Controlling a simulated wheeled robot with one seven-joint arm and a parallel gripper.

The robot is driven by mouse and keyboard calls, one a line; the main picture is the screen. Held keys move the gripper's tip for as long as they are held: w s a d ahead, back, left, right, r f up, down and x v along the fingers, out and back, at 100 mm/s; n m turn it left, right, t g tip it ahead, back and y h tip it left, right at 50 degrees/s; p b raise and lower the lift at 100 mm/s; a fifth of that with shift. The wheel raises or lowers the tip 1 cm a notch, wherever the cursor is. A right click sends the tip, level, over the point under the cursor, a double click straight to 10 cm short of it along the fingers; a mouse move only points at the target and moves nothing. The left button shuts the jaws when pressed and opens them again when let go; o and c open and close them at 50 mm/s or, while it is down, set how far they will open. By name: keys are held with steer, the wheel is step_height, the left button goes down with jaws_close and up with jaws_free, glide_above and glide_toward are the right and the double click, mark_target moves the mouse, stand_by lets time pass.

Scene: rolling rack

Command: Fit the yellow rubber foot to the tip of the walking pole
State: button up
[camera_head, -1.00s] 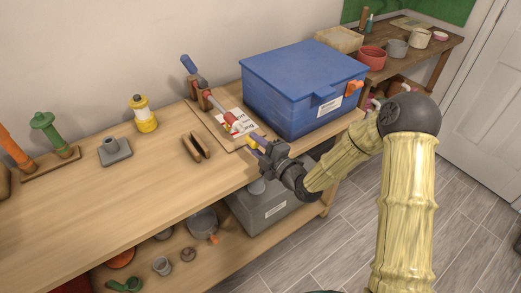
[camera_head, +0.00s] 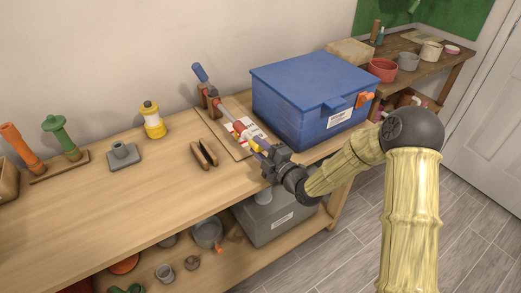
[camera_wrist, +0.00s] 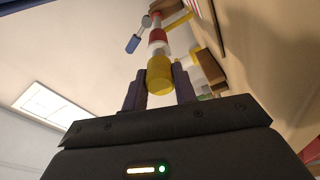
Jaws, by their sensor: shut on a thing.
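The walking pole (camera_head: 219,105) lies tilted on a wooden holder, with a blue handle at its upper left end and red and white bands along its shaft. Its lower end points toward my gripper (camera_head: 260,151). My gripper is shut on the yellow rubber foot (camera_head: 254,146). In the wrist view, the yellow foot (camera_wrist: 160,77) sits between the two dark fingers. The pole's red and white shaft (camera_wrist: 157,38) runs on beyond it, roughly in line. The foot is at or very near the pole's tip, which is hidden; I cannot tell whether it is seated.
A large blue lidded box (camera_head: 312,100) stands just right of the pole. A brown slotted block (camera_head: 204,153), a grey socketed base (camera_head: 122,155) and a yellow-and-white lantern-like object (camera_head: 153,120) stand to the left. The bench (camera_head: 130,205) is clear in front.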

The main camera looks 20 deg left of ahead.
steer(key=shift+b+x, duration=0.35)
steer(key=shift+x, duration=0.5)
steer(key=shift+w, duration=0.3)
steer(key=shift+a, duration=0.3)
steer(key=shift+w+a, duration=0.1)
steer(key=shift+w, duration=0.2)
steer(key=shift+a+b, duration=0.1)
steer(key=shift+b, duration=0.2)
steer(key=o, duration=1)
steer(key=shift+a, duration=0.1)
